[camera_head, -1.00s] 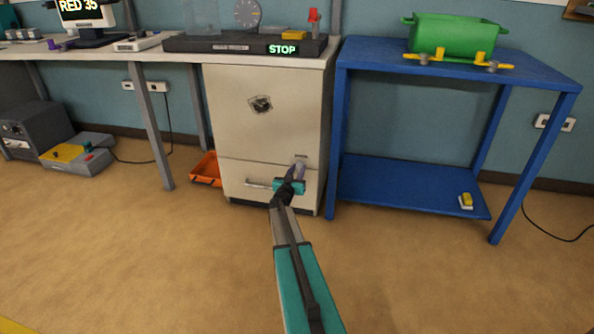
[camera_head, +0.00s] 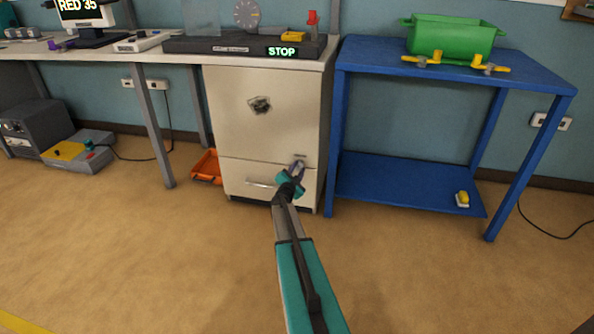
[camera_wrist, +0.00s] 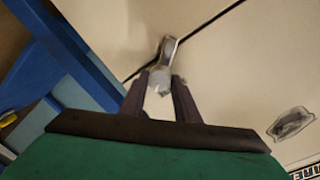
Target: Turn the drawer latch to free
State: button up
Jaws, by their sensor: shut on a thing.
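The drawer latch (camera_wrist: 169,48) is a small grey metal lever on the cream cabinet. In the wrist view it lies across the dark seam between drawer and door, its lower end between my fingertips. My gripper (camera_wrist: 162,84) is shut on it; the fingers cover part of its sides. In the head view my gripper (camera_head: 297,169) is at the upper right of the drawer front (camera_head: 240,190), hiding most of the latch. The drawer looks closed, its front flush with the cabinet.
The drawer's bar handle (camera_head: 260,183) is just left of my gripper. A blue table (camera_head: 400,190) stands close on the right. An orange bin (camera_head: 207,168) lies left of the cabinet. The floor in front is clear.

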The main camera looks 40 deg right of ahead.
jog(key=m, duration=0.1)
jog(key=m+b, duration=0.1)
jog(key=m, duration=0.2)
jog(key=shift+s+d+b, duration=0.3)
jog(key=shift+s+d, duration=0.05)
jog(key=shift+m+b, duration=0.8)
jog(key=shift+m, duration=0.8)
jog(key=o, duration=1)
jog(key=shift+o, duration=0.2)
jog(key=shift+w+a, duration=0.1)
jog(key=shift+a, duration=0.05)
jog(key=shift+a, duration=0.1)
jog(key=shift+a, duration=0.1)
